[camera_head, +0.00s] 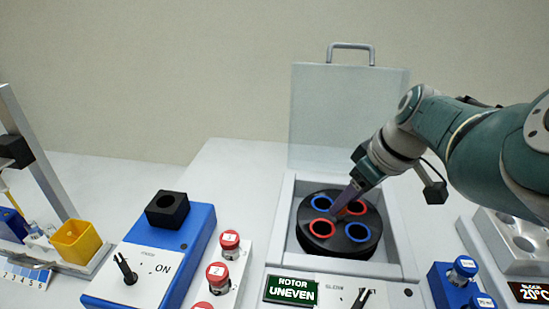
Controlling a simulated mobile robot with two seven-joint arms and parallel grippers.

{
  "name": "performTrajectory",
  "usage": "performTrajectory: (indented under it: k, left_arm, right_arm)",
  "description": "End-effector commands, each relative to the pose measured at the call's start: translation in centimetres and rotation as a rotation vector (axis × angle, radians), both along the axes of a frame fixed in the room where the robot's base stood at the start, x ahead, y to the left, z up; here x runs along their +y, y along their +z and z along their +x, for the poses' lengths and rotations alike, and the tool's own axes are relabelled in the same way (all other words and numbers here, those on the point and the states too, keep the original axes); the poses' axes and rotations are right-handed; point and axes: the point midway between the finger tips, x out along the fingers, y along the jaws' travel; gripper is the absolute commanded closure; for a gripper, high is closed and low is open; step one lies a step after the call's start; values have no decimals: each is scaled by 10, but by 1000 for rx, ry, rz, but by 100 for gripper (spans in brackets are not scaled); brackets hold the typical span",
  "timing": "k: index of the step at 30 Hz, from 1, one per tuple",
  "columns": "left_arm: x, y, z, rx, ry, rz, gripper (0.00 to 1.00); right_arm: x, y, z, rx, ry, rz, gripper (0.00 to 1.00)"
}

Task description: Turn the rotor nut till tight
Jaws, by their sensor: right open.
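The black rotor (316,243) sits in the well of the white centrifuge (410,262), whose lid (340,118) stands open behind it. Red-ringed and blue-ringed holes show in the rotor's top. My right gripper (342,211) reaches down from the right over the rotor's middle, with its fingertips close to the centre. It is open. The rotor nut is not clearly visible; the fingers cover the centre, and I cannot tell whether they touch it. My left gripper is not in view.
A display (291,290) reads "ROTOR UNEVEN". A blue mixer (196,240) marked ON and red-capped tubes (218,275) stand to the left, with a yellow bin (77,242) farther left. Blue-capped tubes (464,268) and a grey block (510,238) stand to the right.

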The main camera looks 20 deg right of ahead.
Motion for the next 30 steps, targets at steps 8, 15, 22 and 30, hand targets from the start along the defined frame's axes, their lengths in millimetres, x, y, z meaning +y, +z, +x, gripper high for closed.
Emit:
performTrajectory:
  k: [8, 15, 22, 30]
  left_arm:
    - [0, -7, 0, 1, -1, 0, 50]
    - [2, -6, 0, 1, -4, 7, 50]
    - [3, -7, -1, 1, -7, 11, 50]
    - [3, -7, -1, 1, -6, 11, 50]
  right_arm:
    - [1, -9, 4, 0, -1, -1, 44]
    - [1, -8, 4, 0, -1, -1, 52]
    - [1, -8, 3, 0, 0, -1, 78]
    - [1, -8, 3, 0, 0, -1, 100]
